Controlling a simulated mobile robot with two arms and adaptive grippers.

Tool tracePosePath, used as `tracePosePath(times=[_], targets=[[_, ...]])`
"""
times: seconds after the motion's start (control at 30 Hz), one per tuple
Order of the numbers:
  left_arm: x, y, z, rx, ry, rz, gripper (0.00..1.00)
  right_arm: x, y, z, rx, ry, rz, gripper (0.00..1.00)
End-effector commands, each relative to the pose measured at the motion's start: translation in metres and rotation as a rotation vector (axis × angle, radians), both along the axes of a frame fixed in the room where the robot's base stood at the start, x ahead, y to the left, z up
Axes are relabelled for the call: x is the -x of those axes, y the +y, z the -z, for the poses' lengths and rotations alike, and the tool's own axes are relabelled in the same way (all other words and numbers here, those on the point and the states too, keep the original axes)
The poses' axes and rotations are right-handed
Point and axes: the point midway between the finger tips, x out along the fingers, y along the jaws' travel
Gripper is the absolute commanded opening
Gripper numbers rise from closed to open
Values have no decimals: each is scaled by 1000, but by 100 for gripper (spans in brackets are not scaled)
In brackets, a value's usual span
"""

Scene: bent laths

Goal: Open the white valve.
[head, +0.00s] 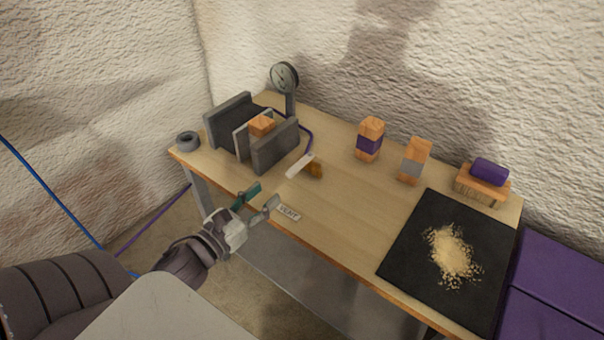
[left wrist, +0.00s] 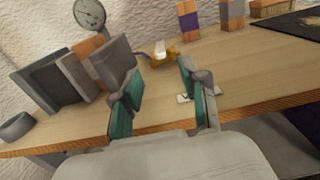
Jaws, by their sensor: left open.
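The white valve handle (head: 300,165) is a short flat lever on a brass body (head: 315,171), near the front edge of the wooden table. In the left wrist view the white handle (left wrist: 160,48) shows ahead, beyond and between my fingertips. My left gripper (head: 258,198) is open and empty, with teal pads, at the table's front edge, to the lower left of the valve and apart from it. Its two fingers also show in the left wrist view (left wrist: 158,92). My right gripper is not in view.
A grey clamp-like fixture (head: 274,147) holding a wooden block stands left of the valve, with a dial gauge (head: 285,77) behind. A small label (head: 288,212) lies at the front edge. Wooden blocks (head: 370,129) and a black mat (head: 405,243) with sawdust are to the right.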

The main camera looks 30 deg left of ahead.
Motion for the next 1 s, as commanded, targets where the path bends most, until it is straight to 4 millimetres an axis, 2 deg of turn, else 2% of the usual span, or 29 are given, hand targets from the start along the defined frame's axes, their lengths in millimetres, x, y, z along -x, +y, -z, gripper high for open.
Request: tracePosePath(times=[0.3, 0.5, 0.7, 1.0], targets=[[-70, -5, -1, 0, -3, 1, 44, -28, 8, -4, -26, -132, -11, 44], [-102, -8, 0, 3, -1, 0, 44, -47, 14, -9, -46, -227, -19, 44], [-116, -9, 1, 4, 2, -1, 44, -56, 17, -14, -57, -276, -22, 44], [-118, -9, 1, 4, 3, -1, 44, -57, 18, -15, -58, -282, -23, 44]])
